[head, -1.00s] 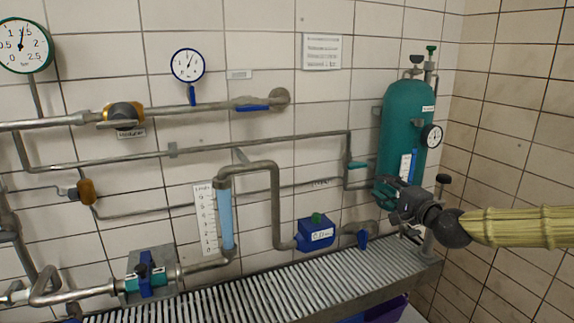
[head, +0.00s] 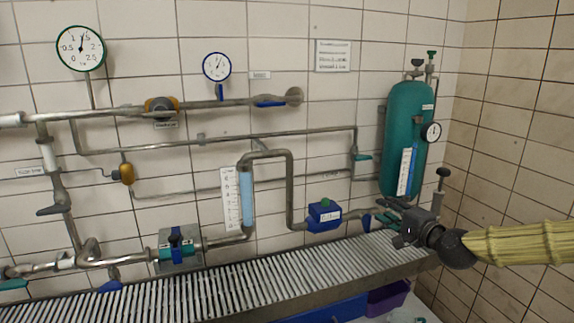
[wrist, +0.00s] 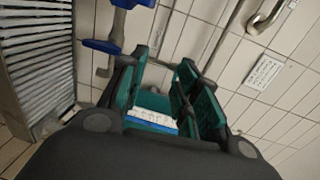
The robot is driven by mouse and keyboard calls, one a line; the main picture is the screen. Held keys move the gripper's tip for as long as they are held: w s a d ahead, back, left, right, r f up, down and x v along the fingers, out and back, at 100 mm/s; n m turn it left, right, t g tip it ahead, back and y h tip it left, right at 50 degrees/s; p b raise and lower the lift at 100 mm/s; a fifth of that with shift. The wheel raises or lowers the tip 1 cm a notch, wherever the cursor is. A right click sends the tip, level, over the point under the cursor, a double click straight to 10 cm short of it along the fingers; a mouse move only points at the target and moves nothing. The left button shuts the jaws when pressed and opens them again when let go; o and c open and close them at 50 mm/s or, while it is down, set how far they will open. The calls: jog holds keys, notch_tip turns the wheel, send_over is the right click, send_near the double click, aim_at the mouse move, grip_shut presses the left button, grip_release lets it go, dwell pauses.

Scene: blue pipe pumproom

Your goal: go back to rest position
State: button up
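My gripper (head: 379,218) is at the right in the head view, just below the teal tank (head: 405,135) in the picture and above the right end of the grating. My yellow-sleeved arm reaches it from the right edge. In the wrist view, the gripper's teal-padded fingers (wrist: 160,78) stand apart, with tiled wall showing between them. I see nothing held.
The slatted grating (head: 330,262) runs along the wall under the pipes. A blue box valve (head: 323,217) lies left of my gripper. A flow tube (head: 246,197) and a pump (head: 178,250) are farther left. A purple bin (head: 388,297) sits below the grating.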

jog(key=s+a+f+n+g+h, duration=0.1)
jog(key=s+a+f+n+g, duration=0.2)
jog(key=s+f, duration=0.65)
jog(key=s+a+f+n+g, duration=0.1)
jog(key=s+a+f+g, duration=0.25)
jog(key=f, duration=1.05)
jog(key=s+a+f+n+g+h, duration=0.15)
jog(key=s+a+f, duration=0.25)
jog(key=s+f, duration=0.5)
jog(key=s+d+f+n+g+h, duration=0.1)
jog(key=s+f+n+g, duration=0.1)
jog(key=s+f, duration=0.3)
jog(key=s+d+f+n+g+h+p, duration=0.1)
jog(key=s+f, duration=0.5)
jog(key=s, duration=0.8)
jog(key=s+d+f+n+g+h, duration=0.1)
jog(key=s+d+f+n+g, duration=0.2)
jog(key=s, duration=0.7)
notch_tip(320, 180, down, 2)
jog(key=shift+s+f+n+g+h+p, duration=0.2)
jog(key=shift+n+g+h+p, duration=0.15)
jog(key=shift+n+g, duration=0.5)
jog(key=shift+d+r, duration=0.1)
jog(key=shift+d, duration=0.05)
